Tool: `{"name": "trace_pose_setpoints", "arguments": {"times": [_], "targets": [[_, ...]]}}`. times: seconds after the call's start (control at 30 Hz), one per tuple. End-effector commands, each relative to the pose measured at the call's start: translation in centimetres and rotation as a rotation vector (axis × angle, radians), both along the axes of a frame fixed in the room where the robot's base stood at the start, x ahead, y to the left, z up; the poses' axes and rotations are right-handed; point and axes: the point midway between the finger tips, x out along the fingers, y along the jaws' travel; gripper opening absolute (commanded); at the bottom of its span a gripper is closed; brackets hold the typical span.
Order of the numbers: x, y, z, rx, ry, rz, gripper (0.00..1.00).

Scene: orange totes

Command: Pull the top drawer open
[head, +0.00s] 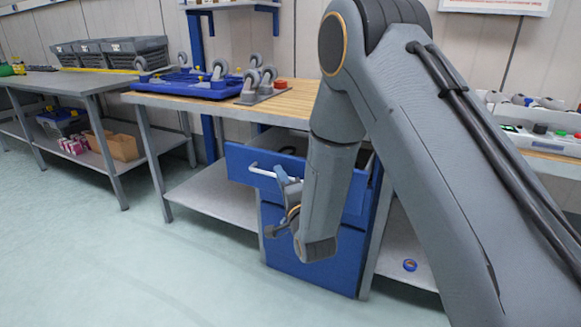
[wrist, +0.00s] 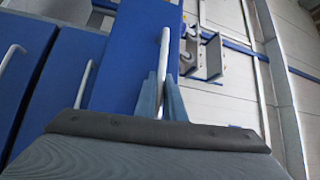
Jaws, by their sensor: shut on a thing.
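The blue drawer cabinet (head: 312,262) stands under the wooden-topped workbench. Its top drawer (head: 240,162) sticks out from the cabinet, and part of its dark inside shows above the front. The drawer's pale bar handle (head: 262,172) runs across the front. My gripper (head: 284,180) is at the handle, partly hidden by my arm in the head view. In the wrist view, the two blue-grey fingers of my gripper (wrist: 162,98) stand on either side of the handle (wrist: 164,52) and close on it. The drawer front (wrist: 128,50) is beside the fingers.
Lower drawer fronts (wrist: 75,75) show in the wrist view. The workbench top (head: 190,103) holds a blue frame with grey casters (head: 185,82). A blue tape roll (head: 410,265) lies on the low shelf at right. The floor (head: 130,265) in front is clear.

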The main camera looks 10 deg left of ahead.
Motion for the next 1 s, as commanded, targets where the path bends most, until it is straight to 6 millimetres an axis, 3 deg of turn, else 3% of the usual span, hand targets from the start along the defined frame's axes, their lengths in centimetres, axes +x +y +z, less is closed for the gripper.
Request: {"name": "trace_pose_setpoints", "arguments": {"times": [0.2,0.4,0.9,0.93,1.0], "targets": [[-3.8,1.3,0.0,-0.003,0.003,0.003,0.0],[-5.5,1.8,0.0,-0.002,0.001,0.001,0.0],[-6.2,2.1,-0.1,0.0,0.0,0.001,0.0],[-6.2,2.2,-0.1,0.0,0.0,0.001,0.11],[-6.2,2.2,0.0,0.0,0.0,0.002,0.17]]}}
